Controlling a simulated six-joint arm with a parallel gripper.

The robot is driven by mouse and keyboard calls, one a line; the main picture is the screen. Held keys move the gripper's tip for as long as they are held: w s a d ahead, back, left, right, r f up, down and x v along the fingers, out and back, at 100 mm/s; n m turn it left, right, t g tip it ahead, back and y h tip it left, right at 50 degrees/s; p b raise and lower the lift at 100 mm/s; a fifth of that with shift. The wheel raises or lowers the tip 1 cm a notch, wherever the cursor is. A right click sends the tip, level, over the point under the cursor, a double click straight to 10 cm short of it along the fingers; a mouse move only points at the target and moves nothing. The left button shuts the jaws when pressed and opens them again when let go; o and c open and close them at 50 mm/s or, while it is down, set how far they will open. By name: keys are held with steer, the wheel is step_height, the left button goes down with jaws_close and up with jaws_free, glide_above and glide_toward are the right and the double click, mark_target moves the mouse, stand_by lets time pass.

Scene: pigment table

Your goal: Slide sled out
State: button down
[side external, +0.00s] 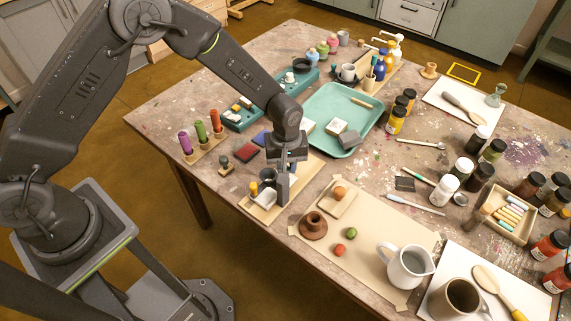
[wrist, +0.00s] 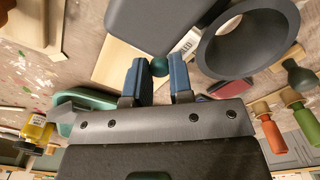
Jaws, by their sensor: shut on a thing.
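In the wrist view, my gripper (wrist: 158,72) has its two blue fingertips on either side of a small dark green round knob (wrist: 159,67). It is shut on this knob. A dark grey block (wrist: 165,18) lies just beyond the knob, with a grey funnel-like ring (wrist: 248,43) to its right. In the side view, my gripper (side external: 281,182) reaches down over a pale wooden board (side external: 303,180) at the table's near edge. The sled cannot be told apart from the fixture there, and my gripper hides part of it.
A teal tray (side external: 317,112) with a pale block lies behind my gripper. Coloured-handled tools stand in a wooden rack (side external: 207,147) to the left. A tan sheet (side external: 365,245) with a brown pot and small balls lies to the right. A white jug (side external: 408,265) stands there.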

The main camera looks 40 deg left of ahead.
steer(key=w, duration=0.9)
steer(key=shift+w, duration=0.1)
steer(key=c, duration=1)
jaws_free()
steer(key=shift+r, duration=0.1)
steer(key=shift+r, duration=6.8)
